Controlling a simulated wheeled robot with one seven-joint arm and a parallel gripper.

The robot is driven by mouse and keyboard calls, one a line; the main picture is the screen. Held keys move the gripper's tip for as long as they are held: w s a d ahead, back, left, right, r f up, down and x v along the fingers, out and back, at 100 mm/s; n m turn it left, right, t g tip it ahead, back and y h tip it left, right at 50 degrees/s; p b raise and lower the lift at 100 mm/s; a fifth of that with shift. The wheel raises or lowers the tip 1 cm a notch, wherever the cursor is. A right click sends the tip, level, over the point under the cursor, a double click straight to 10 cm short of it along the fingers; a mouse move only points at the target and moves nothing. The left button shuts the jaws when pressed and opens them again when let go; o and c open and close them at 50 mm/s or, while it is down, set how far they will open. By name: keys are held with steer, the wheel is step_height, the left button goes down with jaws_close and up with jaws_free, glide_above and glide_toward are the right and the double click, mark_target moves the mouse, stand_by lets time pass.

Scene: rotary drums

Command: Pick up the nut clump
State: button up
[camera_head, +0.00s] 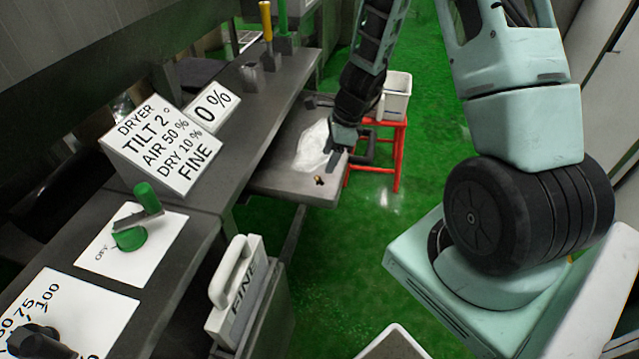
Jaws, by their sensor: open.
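The nut clump (319,181) looks like a small brown and orange lump on the lower grey metal shelf (272,184), close to its front right edge. My gripper (333,160) is at the end of the dark arm, above the shelf and a little above and right of the clump in the picture. Its jaws are open and appear empty. The gap between jaws and clump is too small in the view to judge exactly. A white crumpled, translucent sheet or pile (313,146) lies on the shelf just behind the clump, left of the gripper.
A white bucket (396,97) stands on a red stool (398,150) right of the shelf. A sign (160,145) reads DRYER, TILT 2°, AIR 50%, DRY 10%, FINE. A green-handled lever (130,232) and a FINE bin (238,290) are nearer. The green floor is open in the middle.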

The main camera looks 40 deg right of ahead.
mark_target(321, 177)
steer(key=shift+b+x, duration=0.65)
steer(key=shift+x, duration=2.8)
steer(key=shift+s+a, duration=0.1)
steer(key=shift+s, duration=0.05)
steer(key=c, duration=1)
